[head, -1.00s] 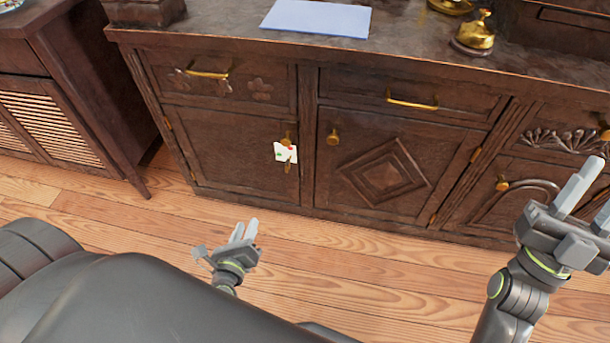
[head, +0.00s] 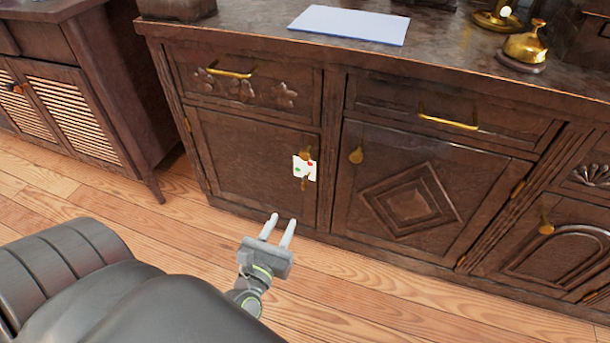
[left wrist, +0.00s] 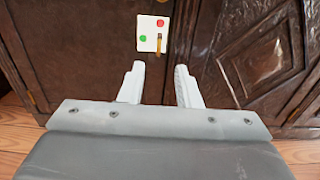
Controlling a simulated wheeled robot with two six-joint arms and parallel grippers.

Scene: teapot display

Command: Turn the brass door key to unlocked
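The brass door key (left wrist: 159,43) hangs straight down on a white plate (left wrist: 147,34) on the left cabinet door. The plate has a red dot at upper right and a green dot at left; the key points at neither. My left gripper (head: 281,229) is open and empty, below and in front of the plate. In the left wrist view its fingers (left wrist: 158,86) stand apart, with the key above and between them. My right gripper is not in view.
Brass drawer handles (head: 229,73) stick out above. A louvred cabinet (head: 75,115) stands at left. The wooden floor (head: 340,290) in front is clear.

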